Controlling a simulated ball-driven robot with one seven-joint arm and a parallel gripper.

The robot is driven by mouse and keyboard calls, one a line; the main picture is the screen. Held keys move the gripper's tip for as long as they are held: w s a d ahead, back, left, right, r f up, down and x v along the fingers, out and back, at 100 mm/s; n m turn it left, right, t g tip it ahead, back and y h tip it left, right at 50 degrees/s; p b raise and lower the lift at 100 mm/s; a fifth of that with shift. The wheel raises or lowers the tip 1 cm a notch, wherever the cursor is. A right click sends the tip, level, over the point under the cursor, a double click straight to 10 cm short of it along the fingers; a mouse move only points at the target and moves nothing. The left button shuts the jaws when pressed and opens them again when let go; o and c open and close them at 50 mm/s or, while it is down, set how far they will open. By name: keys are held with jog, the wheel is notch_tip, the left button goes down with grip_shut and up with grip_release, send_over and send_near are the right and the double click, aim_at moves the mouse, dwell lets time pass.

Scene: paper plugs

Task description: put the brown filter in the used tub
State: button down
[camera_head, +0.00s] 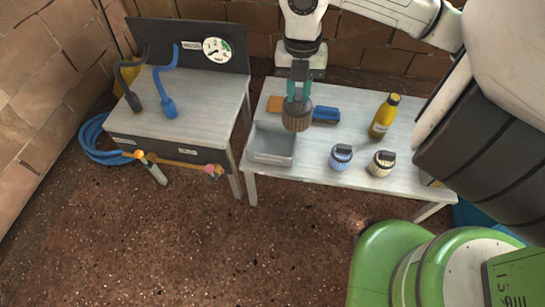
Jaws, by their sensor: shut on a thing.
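The brown filter (297,117) is a ribbed brown cylinder, hanging upright under my gripper (299,92). My gripper's teal fingers are shut on its top. The filter is above the right-hand table, and in the picture it overlaps the right end of the grey tub (271,143). I cannot tell exactly how high it is. The tub is an open rectangular bin at the table's left front corner and looks empty in the part I see. I cannot read a label on it.
On the right-hand table (315,165) stand a blue filter (341,157), a cream filter (381,163) and a yellow bottle (384,116). A blue-handled brush (326,114) lies behind my gripper. A second table (205,100) with hoses and a gauge stands left.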

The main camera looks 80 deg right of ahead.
aim_at(305, 128)
jog(key=shift+m, duration=0.3)
jog(key=s+f+b, duration=0.1)
jog(key=f+b, duration=0.1)
jog(key=f, duration=0.1)
jog(key=s+f+b, duration=0.1)
jog(key=f+b, duration=0.1)
jog(key=f, duration=0.2)
jog(key=s+f+b, duration=0.1)
jog(key=f+b, duration=0.1)
jog(key=f, duration=0.2)
jog(key=shift+a, duration=0.25)
jog(key=shift+w+f, duration=0.1)
jog(key=shift+f, duration=0.2)
jog(key=w+d+f+b, duration=0.7)
jog(key=w+f, duration=0.3)
jog(key=f, duration=0.2)
jog(key=shift+w+d+f+b, duration=0.3)
jog(key=shift+w+d+f, duration=0.1)
jog(key=shift+d, duration=0.4)
jog(key=shift+f, duration=0.2)
jog(key=c, duration=1)
grip_release()
